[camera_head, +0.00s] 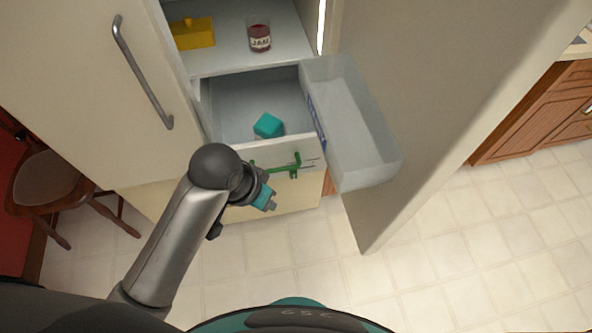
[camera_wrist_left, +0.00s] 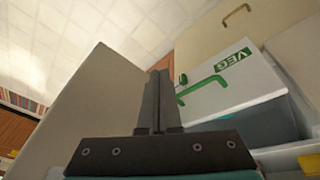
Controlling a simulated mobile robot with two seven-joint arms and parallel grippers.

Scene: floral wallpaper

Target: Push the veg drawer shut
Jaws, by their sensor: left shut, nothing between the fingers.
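The veg drawer (camera_head: 290,152) is pulled out from the fridge and has a white front with a green handle (camera_head: 285,167). A teal block (camera_head: 268,125) lies inside it. In the left wrist view, the drawer front (camera_wrist_left: 238,88) shows the word VEG and the green handle (camera_wrist_left: 203,88). My left gripper (camera_head: 270,205) is in front of the drawer, just below the handle in the head view. Its fingers (camera_wrist_left: 159,98) are shut and empty. Contact with the drawer cannot be made out. My right gripper is not in view.
The open fridge door (camera_head: 430,100) with its clear bin (camera_head: 365,130) stands right of the drawer. A yellow box (camera_head: 192,33) and a jam jar (camera_head: 259,36) sit on the shelf above. A chair (camera_head: 65,185) is at left. Tiled floor lies in front.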

